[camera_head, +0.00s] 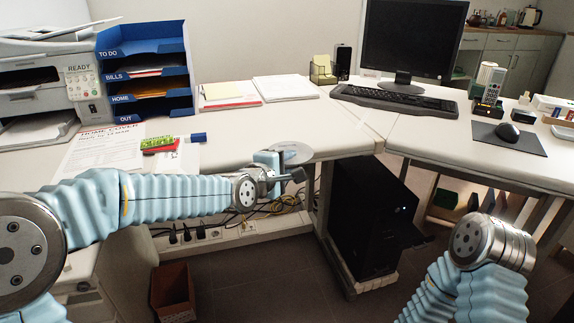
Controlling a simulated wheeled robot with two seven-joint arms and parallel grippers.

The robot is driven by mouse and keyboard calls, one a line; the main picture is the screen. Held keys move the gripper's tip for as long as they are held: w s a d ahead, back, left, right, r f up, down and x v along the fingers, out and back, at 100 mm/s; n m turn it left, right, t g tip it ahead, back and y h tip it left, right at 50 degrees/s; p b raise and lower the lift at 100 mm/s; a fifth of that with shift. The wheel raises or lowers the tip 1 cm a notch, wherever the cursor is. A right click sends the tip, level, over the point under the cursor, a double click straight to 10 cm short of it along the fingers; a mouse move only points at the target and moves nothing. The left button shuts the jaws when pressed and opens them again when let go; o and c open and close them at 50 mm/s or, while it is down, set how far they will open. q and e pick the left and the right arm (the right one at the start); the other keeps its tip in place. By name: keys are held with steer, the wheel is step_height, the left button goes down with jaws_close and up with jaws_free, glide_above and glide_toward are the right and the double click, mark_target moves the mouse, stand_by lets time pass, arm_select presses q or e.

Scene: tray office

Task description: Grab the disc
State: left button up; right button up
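The disc (296,152) is thin, round and grey. It lies at the front edge of the white desk, left of the desk corner. My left gripper (284,172) is at the end of the light blue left arm, right at the near side of the disc, and covers part of its near edge. I cannot tell whether its fingers touch the disc or how far apart they are. My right arm rises at the lower right and ends in a metal joint; its gripper does not show.
A blue tray organizer (147,67) and a printer (40,85) stand at the left. Papers (105,147) and a blue box (197,137) lie nearby. A keyboard (395,102), monitor (411,38) and mouse (508,131) are at the right. The desk behind the disc is clear.

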arm_select(q)
steer(key=b+v, duration=0.1)
steer(key=v, duration=1.2)
steer(key=shift+s+a+r, duration=0.15)
steer(key=shift+s+r, duration=0.05)
steer(key=shift+s, duration=0.15)
steer(key=shift+c, duration=0.3)
